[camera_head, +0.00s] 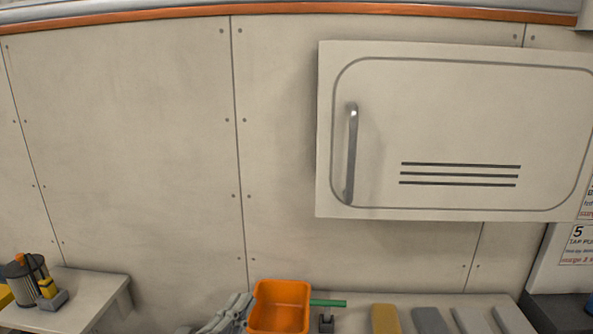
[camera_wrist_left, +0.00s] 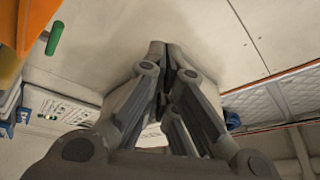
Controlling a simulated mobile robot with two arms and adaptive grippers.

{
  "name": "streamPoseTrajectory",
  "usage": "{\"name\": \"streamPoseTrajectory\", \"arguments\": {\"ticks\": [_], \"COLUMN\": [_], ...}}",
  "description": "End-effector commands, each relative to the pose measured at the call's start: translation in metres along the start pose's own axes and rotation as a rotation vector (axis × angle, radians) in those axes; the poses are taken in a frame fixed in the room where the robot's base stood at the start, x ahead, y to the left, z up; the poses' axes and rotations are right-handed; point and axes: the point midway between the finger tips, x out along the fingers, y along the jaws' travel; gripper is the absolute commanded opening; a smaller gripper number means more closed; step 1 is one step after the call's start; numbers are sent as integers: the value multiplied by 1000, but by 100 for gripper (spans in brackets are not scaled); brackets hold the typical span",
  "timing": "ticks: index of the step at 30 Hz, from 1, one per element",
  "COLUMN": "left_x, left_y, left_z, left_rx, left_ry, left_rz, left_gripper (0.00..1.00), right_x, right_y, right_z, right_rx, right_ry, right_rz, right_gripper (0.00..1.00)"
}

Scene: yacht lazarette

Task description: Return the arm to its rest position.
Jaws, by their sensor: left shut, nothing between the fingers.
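My left gripper (camera_head: 236,306) shows at the bottom of the head view, just left of an orange bin (camera_head: 280,305). Only its grey finger links show there. In the left wrist view the same gripper (camera_wrist_left: 162,60) has its fingers together, with nothing between them. The rest of the left arm is below the head view's edge. My right gripper is in neither view.
A green handle (camera_head: 328,303) sticks out right of the bin. Yellow and grey blocks (camera_head: 385,319) (camera_head: 431,320) stand farther right. A shut wall cabinet (camera_head: 460,130) overhangs the back. A side shelf (camera_head: 95,296) is at left.

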Motion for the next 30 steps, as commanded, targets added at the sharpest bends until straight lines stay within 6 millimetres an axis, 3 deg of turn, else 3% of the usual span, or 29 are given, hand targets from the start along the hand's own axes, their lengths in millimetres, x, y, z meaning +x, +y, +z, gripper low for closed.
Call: {"name": "streamPoseTrajectory", "arguments": {"ticks": [3,6,11,15,24,26,30], "left_x": [-33,-73,-156,-224,-331,-349,-346], "left_y": [5,23,69,106,150,155,187], "left_z": [48,85,119,118,77,65,90], "left_rx": [-196,-350,-570,-711,-900,-929,-917], "left_ry": [-283,-527,-897,-1141,-1467,-1517,-1522], "left_rz": [-16,9,122,253,525,583,585], "left_gripper": [0,0,0,0,0,0,0], "right_x": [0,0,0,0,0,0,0], "right_y": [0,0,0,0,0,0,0], "right_z": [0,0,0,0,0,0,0], "right_rx": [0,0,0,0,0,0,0], "right_ry": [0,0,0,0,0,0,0], "right_rz": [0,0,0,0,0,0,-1], "right_gripper": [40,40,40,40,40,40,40]}}
